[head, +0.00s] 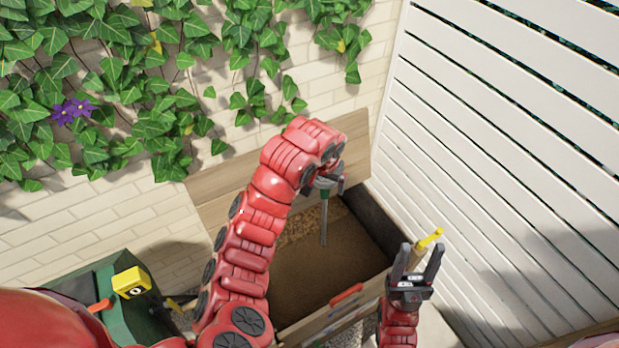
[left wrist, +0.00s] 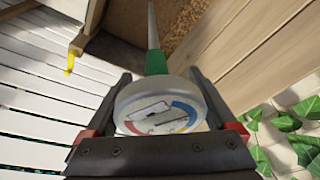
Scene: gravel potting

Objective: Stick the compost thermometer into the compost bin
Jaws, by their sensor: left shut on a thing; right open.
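The compost thermometer has a round dial (left wrist: 158,108), a green collar (head: 323,187) and a thin grey probe (head: 324,222). My left gripper (head: 327,172) is shut on the dial. The probe points down over the brown compost inside the open wooden compost bin (head: 312,329). I cannot tell whether its tip touches the compost. In the left wrist view the dial sits between the dark fingers, with the probe reaching away toward the compost. My right gripper (head: 411,262) is open and empty at the bin's right front corner, fingers pointing up.
The wooden lid (head: 225,193) stands open against the brick wall. An orange-red handle (head: 346,294) is at the bin's front edge. A yellow-ended piece (head: 430,239) is behind my right gripper. A green container (head: 90,283) with a yellow object (head: 131,282) is at left. A white slatted fence (head: 480,170) bounds the right.

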